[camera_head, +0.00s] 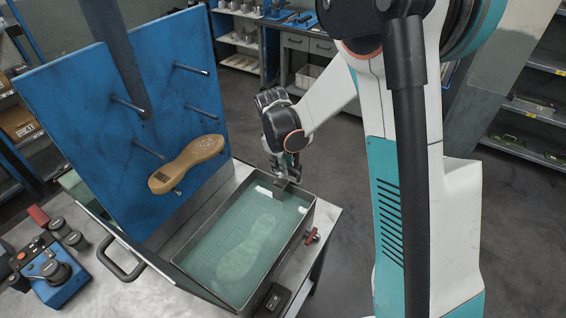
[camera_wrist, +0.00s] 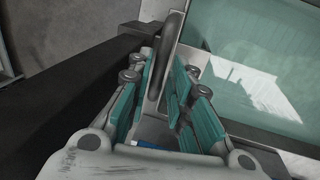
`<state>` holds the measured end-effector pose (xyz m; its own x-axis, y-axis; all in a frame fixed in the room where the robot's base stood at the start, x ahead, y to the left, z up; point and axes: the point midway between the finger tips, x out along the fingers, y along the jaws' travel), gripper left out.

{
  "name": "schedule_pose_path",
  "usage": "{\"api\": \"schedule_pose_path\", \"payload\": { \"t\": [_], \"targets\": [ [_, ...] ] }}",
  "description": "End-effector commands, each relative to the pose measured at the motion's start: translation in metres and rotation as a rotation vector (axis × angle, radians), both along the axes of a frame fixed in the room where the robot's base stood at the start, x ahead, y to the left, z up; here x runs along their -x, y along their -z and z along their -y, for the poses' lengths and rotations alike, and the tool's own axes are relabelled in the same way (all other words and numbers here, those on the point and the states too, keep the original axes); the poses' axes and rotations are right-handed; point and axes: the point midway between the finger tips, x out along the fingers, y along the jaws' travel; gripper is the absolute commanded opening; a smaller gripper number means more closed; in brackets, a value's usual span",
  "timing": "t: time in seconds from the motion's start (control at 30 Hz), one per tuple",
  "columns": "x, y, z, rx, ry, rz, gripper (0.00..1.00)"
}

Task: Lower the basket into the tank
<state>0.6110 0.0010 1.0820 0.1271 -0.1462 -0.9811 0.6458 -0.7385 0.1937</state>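The tank (camera_head: 187,270) is an open metal trough of pale green liquid on the bench, with a blurred sole shape (camera_head: 243,247) under the surface. Its liquid (camera_wrist: 255,55) fills the upper right of the wrist view. My gripper (camera_head: 287,177) is low over the tank's far end. In the wrist view its teal finger pads (camera_wrist: 163,88) stand on both sides of a grey curved bar (camera_wrist: 171,50), which looks like a handle. I cannot tell whether they clamp it. No basket body shows clearly; what hangs below the handle is hidden or blurred by the liquid.
A blue upright panel (camera_head: 75,105) with pegs and a tan sole (camera_head: 187,163) stands left of the tank. A dark box (camera_head: 273,300) sits at the tank's near end.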

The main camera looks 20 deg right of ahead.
Motion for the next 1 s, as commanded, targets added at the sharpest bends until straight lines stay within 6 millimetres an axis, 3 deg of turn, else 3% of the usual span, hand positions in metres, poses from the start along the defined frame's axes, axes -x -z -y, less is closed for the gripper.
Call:
{"api": "schedule_pose_path", "payload": {
  "t": [0.27, 0.7, 1.0],
  "targets": [
    [0.002, -0.018, -0.003, 0.001, -0.001, 0.001, 0.2],
    [0.013, -0.098, -0.015, 0.0, 0.0, 0.0, 0.2],
    [0.015, -0.118, -0.018, 0.0, -0.001, 0.0, 0.2]
  ]
}}
